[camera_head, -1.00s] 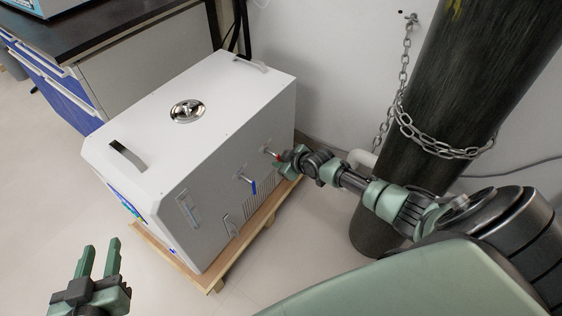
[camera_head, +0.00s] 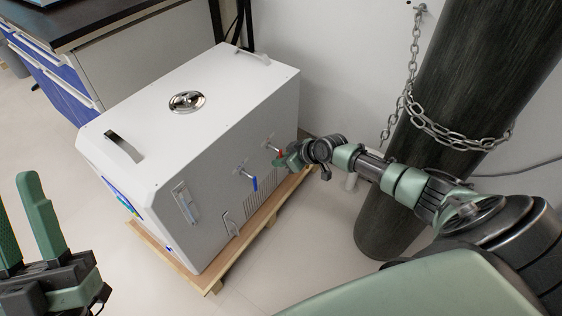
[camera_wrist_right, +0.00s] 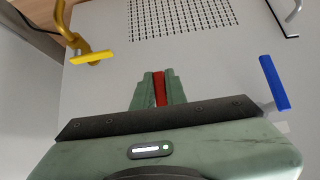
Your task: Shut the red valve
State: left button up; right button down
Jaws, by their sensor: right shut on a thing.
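The red valve handle (camera_head: 278,150) sits on the side panel of the white machine (camera_head: 190,135), on the right-hand part of that panel. My right gripper (camera_head: 287,160) is at this handle. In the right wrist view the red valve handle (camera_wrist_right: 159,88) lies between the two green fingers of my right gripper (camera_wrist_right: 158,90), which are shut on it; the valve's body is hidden. My left gripper (camera_head: 25,215) is at the lower left, its two fingers apart and empty, away from the machine.
A blue valve handle (camera_head: 253,183) is left of the red one, and it also shows in the wrist view (camera_wrist_right: 275,82). A yellow handle (camera_wrist_right: 92,58) is also there. The machine stands on a wooden pallet (camera_head: 215,282). A dark chained cylinder (camera_head: 430,130) stands to the right.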

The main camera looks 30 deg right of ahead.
pick_arm(q)
jog(key=shift+s+r, duration=0.1)
jog(key=shift+s, duration=0.05)
pick_arm(e)
jog(key=c, duration=1.4)
grip_release()
jog(key=shift+c, duration=0.2)
jog(key=shift+r, duration=0.1)
